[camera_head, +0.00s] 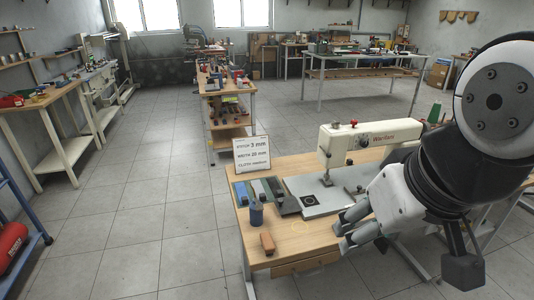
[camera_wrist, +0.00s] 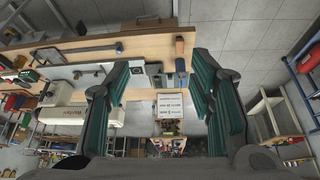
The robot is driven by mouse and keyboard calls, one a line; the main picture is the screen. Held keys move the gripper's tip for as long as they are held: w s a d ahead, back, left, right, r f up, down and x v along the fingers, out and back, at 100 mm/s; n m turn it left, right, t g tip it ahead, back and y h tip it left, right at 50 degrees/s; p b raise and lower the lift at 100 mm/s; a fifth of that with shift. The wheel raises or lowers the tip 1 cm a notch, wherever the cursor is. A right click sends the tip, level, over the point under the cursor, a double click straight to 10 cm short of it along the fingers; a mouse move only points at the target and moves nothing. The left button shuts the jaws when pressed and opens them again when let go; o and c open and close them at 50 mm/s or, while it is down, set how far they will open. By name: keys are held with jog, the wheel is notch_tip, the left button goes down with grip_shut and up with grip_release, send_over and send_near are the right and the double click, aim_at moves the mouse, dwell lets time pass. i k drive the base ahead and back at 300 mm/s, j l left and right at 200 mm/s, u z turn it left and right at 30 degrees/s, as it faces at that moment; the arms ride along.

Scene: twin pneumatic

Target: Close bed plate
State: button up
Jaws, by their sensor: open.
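The white sewing machine (camera_head: 365,142) stands on the wooden table, and its body also shows at the left of the wrist view (camera_wrist: 62,116). Its flat grey bed (camera_head: 328,203) lies under the arm of the machine. A dark square with a round mark (camera_head: 310,199) is at the bed's left end. I cannot tell whether this is the bed plate, or whether the plate is open. My gripper (camera_head: 347,230) is open and empty, above the table's front part, to the right of the orange-brown block. Its green-padded fingers (camera_wrist: 158,65) are wide apart in the wrist view.
A printed sign (camera_head: 252,154) stands at the back-left corner. Open floor lies left of the table (camera_head: 243,235).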

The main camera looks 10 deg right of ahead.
aim_at(289, 205)
jog(key=i+z, duration=0.2)
jog(key=i, duration=0.75)
